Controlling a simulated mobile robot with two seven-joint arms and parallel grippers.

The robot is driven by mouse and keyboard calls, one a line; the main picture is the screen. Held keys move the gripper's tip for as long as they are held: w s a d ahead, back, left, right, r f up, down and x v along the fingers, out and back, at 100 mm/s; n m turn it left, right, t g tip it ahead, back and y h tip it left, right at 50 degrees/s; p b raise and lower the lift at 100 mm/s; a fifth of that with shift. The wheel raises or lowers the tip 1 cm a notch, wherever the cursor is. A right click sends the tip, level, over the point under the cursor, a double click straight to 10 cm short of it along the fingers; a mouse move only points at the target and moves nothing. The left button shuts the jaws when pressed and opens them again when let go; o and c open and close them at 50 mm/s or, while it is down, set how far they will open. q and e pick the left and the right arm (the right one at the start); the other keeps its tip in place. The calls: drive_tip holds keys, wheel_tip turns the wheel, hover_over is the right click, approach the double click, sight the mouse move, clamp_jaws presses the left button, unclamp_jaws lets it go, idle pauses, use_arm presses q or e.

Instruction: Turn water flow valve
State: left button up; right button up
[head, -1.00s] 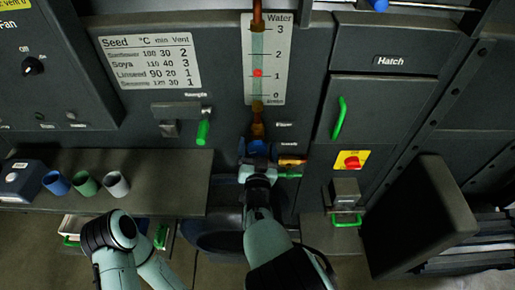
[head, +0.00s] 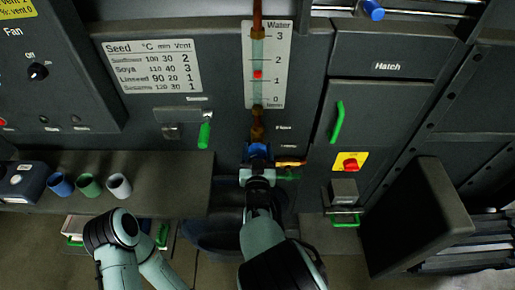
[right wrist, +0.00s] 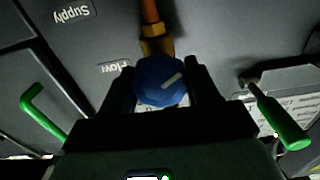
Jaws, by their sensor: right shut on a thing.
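The water flow valve has a blue knob (right wrist: 162,82) with a pale pointer line, and a brass fitting with a copper pipe behind it. In the head view the blue knob (head: 258,151) sits below the water gauge (head: 266,62), whose red float rests a little above the 1 mark. My right gripper (right wrist: 162,88) is shut on the blue knob, one finger on each side. In the head view my right gripper (head: 258,168) covers the lower part of the knob. My left arm shows at the bottom left of the head view, but its fingers are not visible.
Green handles stand near the valve: the sample lever (head: 204,136) to its left and the hatch handle (head: 337,122) to its right. A red knob on a yellow plate (head: 350,162) is further right. Three cups (head: 89,186) stand on the shelf (head: 180,185) at left.

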drive_tip(key=n+p, duration=0.2)
drive_tip(key=n, duration=0.3)
drive_tip(key=shift+r+p, duration=0.15)
drive_tip(key=shift+p, duration=0.25)
drive_tip(key=shift+n+p, duration=0.55)
drive_tip(key=shift+n, duration=0.95)
drive_tip(key=o, duration=1)
drive_tip(key=shift+o, duration=0.2)
drive_tip(key=s, duration=1.3)
drive_tip(key=shift+s, duration=0.25)
